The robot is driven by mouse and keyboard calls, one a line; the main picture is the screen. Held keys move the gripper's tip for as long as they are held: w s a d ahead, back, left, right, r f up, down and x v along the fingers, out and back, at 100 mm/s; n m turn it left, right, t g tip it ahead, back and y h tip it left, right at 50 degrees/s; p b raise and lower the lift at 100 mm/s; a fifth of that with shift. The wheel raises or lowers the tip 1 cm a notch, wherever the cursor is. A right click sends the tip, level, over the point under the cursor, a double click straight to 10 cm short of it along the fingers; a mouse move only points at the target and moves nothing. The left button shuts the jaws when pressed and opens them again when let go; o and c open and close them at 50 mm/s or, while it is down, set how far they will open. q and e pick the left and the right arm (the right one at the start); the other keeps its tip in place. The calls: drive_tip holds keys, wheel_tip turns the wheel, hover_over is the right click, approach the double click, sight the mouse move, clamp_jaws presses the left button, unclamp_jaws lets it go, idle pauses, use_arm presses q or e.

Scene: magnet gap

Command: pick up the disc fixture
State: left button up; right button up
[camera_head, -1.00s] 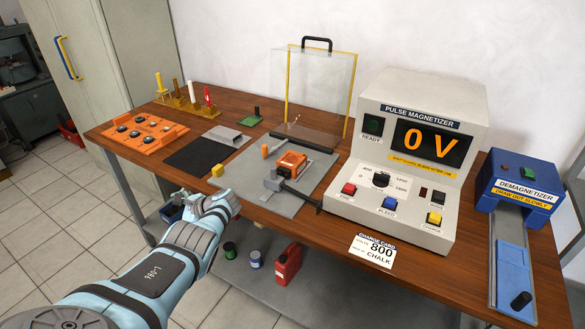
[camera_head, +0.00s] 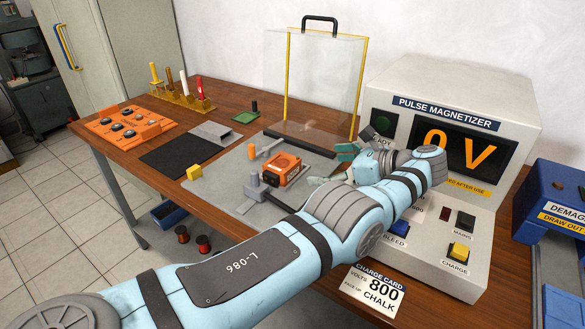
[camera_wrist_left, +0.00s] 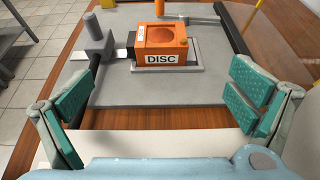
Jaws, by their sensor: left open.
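The disc fixture (camera_head: 281,170) is an orange block on the grey plate (camera_head: 226,187), left of the magnetizer. In the left wrist view it shows upright with a white DISC label (camera_wrist_left: 163,59), in a grey holder (camera_wrist_left: 167,70). My left gripper (camera_head: 335,166) is open, just right of the fixture and in front of the magnetizer. In the left wrist view its green-padded fingers (camera_wrist_left: 158,98) stand wide apart with nothing between them. The fixture lies beyond the fingertips, apart from them. My right gripper is not in view.
A clear guard (camera_head: 322,85) stands behind the plate. The pulse magnetizer (camera_head: 440,215), reading 0 V, is close to my left gripper on the right. A grey clamp with a dark bar (camera_wrist_left: 96,42) is left of the fixture. An orange tray (camera_head: 128,127) sits at the far left.

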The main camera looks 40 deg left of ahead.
sight(278, 164)
use_arm(q)
drive_tip(key=x, duration=0.2)
drive_tip(key=s+x, duration=0.1)
drive_tip(key=x, duration=0.5)
drive_tip(key=shift+s+a+r, duration=0.15)
drive_tip(key=shift+a+r, duration=0.2)
drive_tip(key=x, duration=0.1)
drive_tip(key=b+x, duration=0.1)
drive_tip(key=x, duration=0.1)
drive_tip(key=shift+w+a+f+b, duration=0.2)
drive_tip(key=shift+w+f+b, duration=0.1)
drive_tip(key=shift+f, duration=0.05)
drive_tip(key=shift+x, duration=1)
drive_tip(key=shift+d+r, duration=0.1)
drive_tip(key=shift+r, duration=0.2)
drive_tip(key=c, duration=1.7)
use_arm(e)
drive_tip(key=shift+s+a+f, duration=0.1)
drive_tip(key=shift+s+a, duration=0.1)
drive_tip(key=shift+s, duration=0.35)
